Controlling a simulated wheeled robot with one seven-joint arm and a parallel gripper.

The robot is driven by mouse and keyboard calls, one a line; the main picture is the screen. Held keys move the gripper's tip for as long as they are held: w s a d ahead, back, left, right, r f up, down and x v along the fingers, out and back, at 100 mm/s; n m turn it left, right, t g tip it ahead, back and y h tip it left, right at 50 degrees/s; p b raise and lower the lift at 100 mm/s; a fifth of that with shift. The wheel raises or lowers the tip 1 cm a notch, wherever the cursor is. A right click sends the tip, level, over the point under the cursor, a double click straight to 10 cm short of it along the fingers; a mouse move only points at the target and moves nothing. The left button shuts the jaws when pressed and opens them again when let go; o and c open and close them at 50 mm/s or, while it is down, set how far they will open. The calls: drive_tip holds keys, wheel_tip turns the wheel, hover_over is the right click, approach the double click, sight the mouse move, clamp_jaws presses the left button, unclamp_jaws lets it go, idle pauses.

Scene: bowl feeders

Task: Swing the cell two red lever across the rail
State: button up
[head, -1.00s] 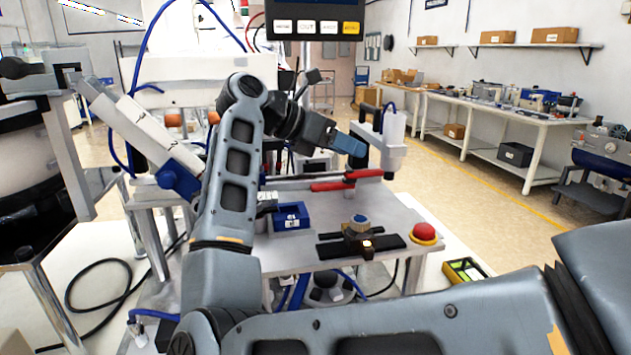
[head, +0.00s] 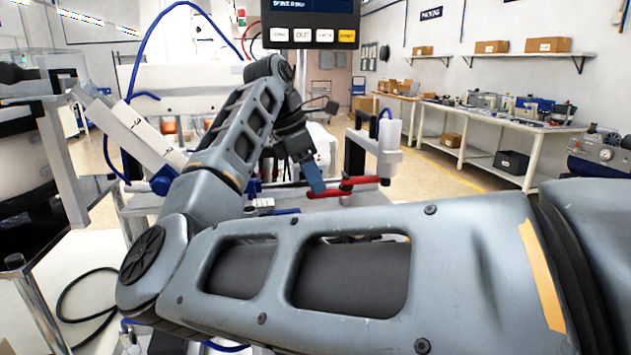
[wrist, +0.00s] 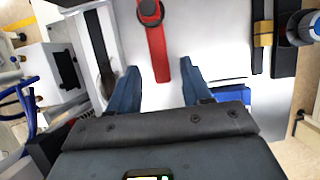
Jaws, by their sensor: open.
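A red lever (wrist: 156,45) shows in the wrist view, with a dark round piece near its top end. Its free end reaches down between my gripper's two blue fingers (wrist: 159,72), which stand apart on either side of it. I cannot tell from this view whether they touch it. In the head view my gripper (head: 314,182) points down at the left end of the lower red bar (head: 333,191). A second red bar (head: 362,180) sits just right of it, at a dark joint. No cell label is readable on them.
A white dispenser-like post (head: 388,148) stands right of the red bars. In the wrist view a black rail (wrist: 284,62) and a blue knob (wrist: 312,27) lie at the right, and a blue box (wrist: 233,94) is partly hidden by my gripper. My arm hides much of the table.

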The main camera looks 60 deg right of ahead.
drive_tip(key=shift+x, duration=0.95)
drive_tip(key=shift+c, duration=0.2)
clamp_jaws()
